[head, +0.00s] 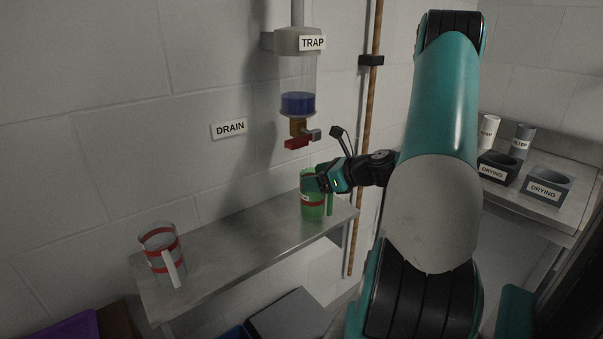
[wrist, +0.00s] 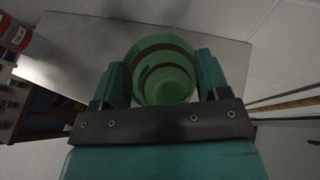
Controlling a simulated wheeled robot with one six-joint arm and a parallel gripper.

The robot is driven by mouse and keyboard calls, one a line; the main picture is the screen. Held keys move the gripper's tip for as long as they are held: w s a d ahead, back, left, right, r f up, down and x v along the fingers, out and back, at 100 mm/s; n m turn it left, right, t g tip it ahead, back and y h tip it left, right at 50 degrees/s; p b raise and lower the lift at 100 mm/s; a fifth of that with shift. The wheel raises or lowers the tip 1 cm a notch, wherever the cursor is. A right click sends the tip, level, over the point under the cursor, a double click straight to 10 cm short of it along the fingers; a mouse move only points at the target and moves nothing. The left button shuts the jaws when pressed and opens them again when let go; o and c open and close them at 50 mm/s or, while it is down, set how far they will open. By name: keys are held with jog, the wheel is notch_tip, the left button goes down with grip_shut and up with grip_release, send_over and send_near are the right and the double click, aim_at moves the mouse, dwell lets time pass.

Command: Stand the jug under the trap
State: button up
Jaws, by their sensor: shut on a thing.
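A green jug (head: 314,208) with dark reddish bands is upright at the right end of the metal shelf, roughly below the trap's outlet. My gripper (head: 322,182) is shut on its upper part. In the wrist view the jug (wrist: 163,82) sits between both fingers of the gripper (wrist: 163,62). I cannot tell whether its base touches the shelf. A clear jug (head: 161,252) with red bands stands at the shelf's left end.
The metal shelf (head: 225,242) is bare between the jugs. A DRAIN sign (head: 230,129) is on the wall. A brown vertical pipe (head: 366,130) runs close to the right of my gripper.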

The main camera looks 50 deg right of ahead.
aim_at(303, 174)
jog(key=w, duration=0.3)
jog(key=w+p, duration=0.1)
jog(key=shift+w+a+r, duration=0.1)
jog(key=shift+w+a, duration=0.1)
jog(key=shift+a, duration=0.15)
jog(key=shift+f, duration=0.4)
jog(key=o, duration=1.3)
jog(key=shift+f, duration=0.15)
jog(key=shift+r, duration=0.2)
jog(key=b+v, duration=0.1)
jog(key=v, duration=1.1)
